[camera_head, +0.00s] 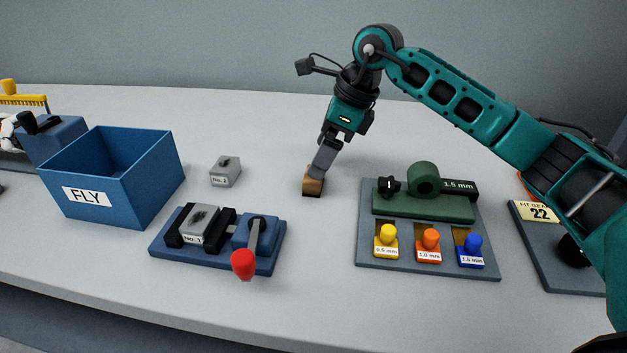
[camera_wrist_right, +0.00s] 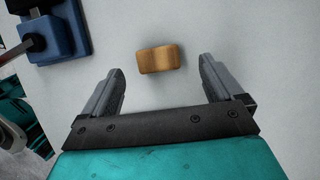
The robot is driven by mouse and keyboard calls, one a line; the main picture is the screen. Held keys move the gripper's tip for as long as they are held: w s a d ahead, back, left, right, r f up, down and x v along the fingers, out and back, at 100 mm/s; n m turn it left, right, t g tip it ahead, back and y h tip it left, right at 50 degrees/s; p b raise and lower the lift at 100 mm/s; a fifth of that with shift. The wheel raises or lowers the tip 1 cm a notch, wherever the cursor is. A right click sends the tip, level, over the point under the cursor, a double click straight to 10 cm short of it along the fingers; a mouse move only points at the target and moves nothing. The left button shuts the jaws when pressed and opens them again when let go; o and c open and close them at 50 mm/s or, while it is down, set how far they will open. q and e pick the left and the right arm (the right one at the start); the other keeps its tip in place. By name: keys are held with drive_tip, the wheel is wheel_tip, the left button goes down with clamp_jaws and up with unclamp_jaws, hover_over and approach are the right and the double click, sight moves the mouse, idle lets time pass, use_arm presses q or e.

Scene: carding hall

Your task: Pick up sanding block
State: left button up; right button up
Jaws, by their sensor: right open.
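The sanding block (camera_head: 312,187) is a small tan-brown block with a dark underside, lying on the grey table in the middle of the head view. In the right wrist view the sanding block (camera_wrist_right: 160,59) lies ahead of the fingertips, roughly centred between them. My right gripper (camera_head: 319,170) is over the block and hides part of it in the head view. In the wrist view my right gripper (camera_wrist_right: 160,72) has its two fingers wide apart with nothing between them. My left gripper is not in view.
Left of the block are a grey No. 2 piece (camera_head: 225,172), a blue clamp fixture (camera_head: 270,262) with a red-knobbed lever, and a blue FLY bin (camera_head: 140,190). To the right stand a grey gauge board (camera_head: 375,262) and a FIT GEAR board (camera_head: 545,270). Table behind is clear.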

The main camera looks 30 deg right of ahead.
sight(311, 187)
drive_tip(key=x, duration=0.5)
drive_tip(key=shift+s+d+f+b, duration=0.1)
drive_tip(key=shift+s+b, duration=0.2)
drive_tip(key=c, duration=1.1)
